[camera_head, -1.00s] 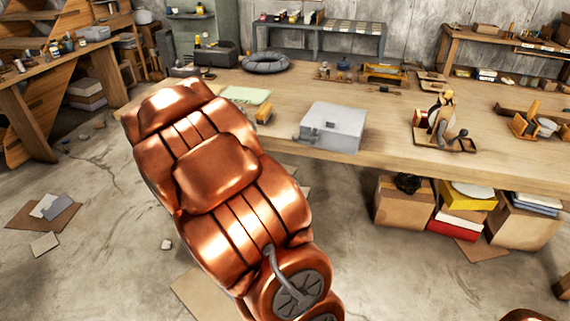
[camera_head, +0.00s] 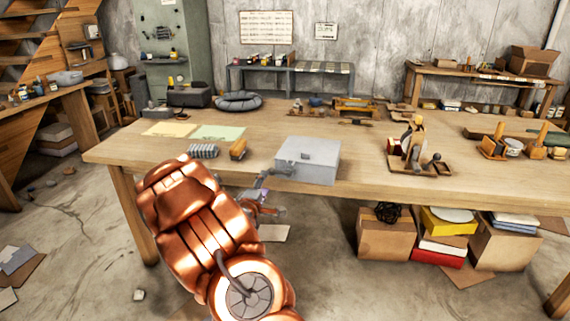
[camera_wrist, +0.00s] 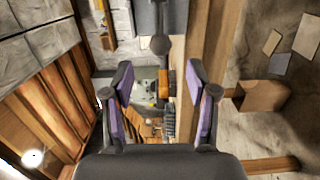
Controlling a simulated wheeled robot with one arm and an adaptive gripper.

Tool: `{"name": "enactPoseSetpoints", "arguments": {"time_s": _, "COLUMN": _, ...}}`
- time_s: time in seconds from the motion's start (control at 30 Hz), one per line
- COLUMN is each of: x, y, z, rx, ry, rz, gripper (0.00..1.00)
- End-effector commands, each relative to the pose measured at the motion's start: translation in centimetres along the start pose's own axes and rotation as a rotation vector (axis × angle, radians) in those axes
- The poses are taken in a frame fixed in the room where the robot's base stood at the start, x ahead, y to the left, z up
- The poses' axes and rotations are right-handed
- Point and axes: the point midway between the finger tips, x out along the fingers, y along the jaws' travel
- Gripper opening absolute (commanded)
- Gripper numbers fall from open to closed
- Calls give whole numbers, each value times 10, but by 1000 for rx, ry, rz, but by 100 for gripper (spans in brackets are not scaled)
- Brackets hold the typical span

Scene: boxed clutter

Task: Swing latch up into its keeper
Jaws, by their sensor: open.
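A grey metal box (camera_head: 308,160) with a closed lid sits near the front edge of the wooden workbench. A grey latch arm (camera_head: 272,174) sticks out at its left front side, low and roughly level. In the wrist view the box (camera_wrist: 172,18) is at the top, and the latch's dark rounded end (camera_wrist: 160,45) hangs below it. My gripper (camera_head: 258,203) is just left of and below the latch, partly hidden by my arm. In the wrist view my gripper (camera_wrist: 159,72) is open, purple pads apart, with nothing held. The latch end lies ahead of the gap. I cannot make out the keeper.
An orange-brown brush (camera_head: 238,149) and a grey ribbed object (camera_head: 204,151) lie on the workbench (camera_head: 370,178) left of the box. A wooden stand (camera_head: 413,140) is to the right. Cardboard boxes (camera_head: 383,238) stand under the bench. The bench's front edge is close to my gripper.

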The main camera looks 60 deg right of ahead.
Motion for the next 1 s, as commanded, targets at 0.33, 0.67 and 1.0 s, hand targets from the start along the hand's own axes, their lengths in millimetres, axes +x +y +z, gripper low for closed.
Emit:
{"name": "enactPoseSetpoints", "arguments": {"time_s": 0.33, "x": 34, "y": 0, "z": 0, "rx": 0, "ry": 0, "rz": -1, "gripper": 58}}
{"name": "enactPoseSetpoints", "arguments": {"time_s": 0.67, "x": 60, "y": 1, "z": -1, "rx": 2, "ry": 2, "rz": 1, "gripper": 54}}
{"name": "enactPoseSetpoints", "arguments": {"time_s": 1.0, "x": 60, "y": 0, "z": 0, "rx": 1, "ry": 1, "rz": -1, "gripper": 19}}
